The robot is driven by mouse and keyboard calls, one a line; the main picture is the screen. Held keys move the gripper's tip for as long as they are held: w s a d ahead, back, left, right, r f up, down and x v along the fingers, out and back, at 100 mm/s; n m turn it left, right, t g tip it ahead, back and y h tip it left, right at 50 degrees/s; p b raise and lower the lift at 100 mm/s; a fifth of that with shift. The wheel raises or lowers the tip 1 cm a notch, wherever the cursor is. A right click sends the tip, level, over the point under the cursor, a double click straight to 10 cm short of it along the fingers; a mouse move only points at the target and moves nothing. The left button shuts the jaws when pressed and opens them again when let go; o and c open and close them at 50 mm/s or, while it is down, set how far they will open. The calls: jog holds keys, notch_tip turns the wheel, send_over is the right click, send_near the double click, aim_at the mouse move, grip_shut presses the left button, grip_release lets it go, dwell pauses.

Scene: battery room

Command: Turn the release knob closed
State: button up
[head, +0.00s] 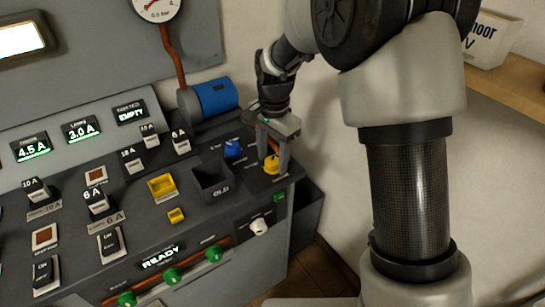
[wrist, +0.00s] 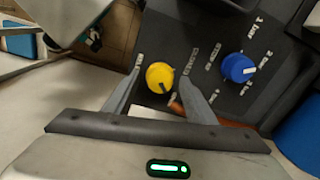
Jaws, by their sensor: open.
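The yellow knob (head: 271,164), which I take to be the release knob, sits near the right corner of the dark console top. In the wrist view the yellow knob (wrist: 159,77) has a dark pointer mark toward the lower right of that picture, with small labels around it that I cannot read. My gripper (head: 270,155) points down over it, open. In the wrist view its fingers (wrist: 159,84) stand on either side of the knob, with a visible gap on both sides. I cannot tell how deep the fingertips reach.
A blue knob (head: 233,148) with a bar scale stands beside the yellow one, to the left. A dark bin marked OLD (head: 212,182) and a blue cylinder (head: 215,96) are close by. Rocker switches and displays fill the left console. The console's right edge is near my gripper.

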jog(key=c, duration=1)
jog(key=shift+c, duration=0.2)
jog(key=shift+n, duration=0.4)
jog(key=n+p, duration=0.2)
jog(key=n, duration=0.2)
jog(key=shift+r, duration=0.1)
jog(key=n+p, duration=0.1)
jog(key=n, duration=0.3)
jog(key=shift+p, duration=0.4)
jog(key=n+p, duration=0.1)
jog(key=n, duration=0.4)
jog(key=shift+w, duration=0.1)
jog(key=shift+n+p, duration=0.9)
jog(key=shift+n, duration=1.1)
